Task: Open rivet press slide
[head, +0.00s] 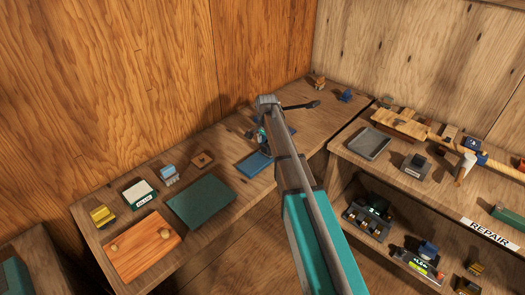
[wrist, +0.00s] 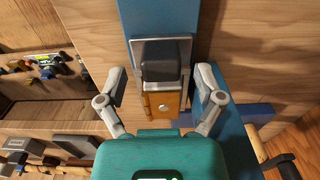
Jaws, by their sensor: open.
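In the wrist view a blue upright body (wrist: 157,18), seemingly the rivet press, carries a light metal plate with a dark grey block (wrist: 160,58) on it. An orange-brown piece with a round pale stud (wrist: 160,103) sits just below the block. My gripper (wrist: 160,82) is open, with one finger on each side of these parts. I see gaps beside the block; contact is not visible. In the head view the press's blue base (head: 254,164) shows on the bench, and my arm hides most of the rest. I cannot tell how far the slide is drawn.
On the bench left of the press lie a dark green mat (head: 201,202), a wooden board (head: 143,245) and small boxes. A black-handled tool (head: 301,105) lies behind my arm. A crowded shelf unit with a REPAIR sign (head: 485,233) stands at right. Wooden walls close off the back.

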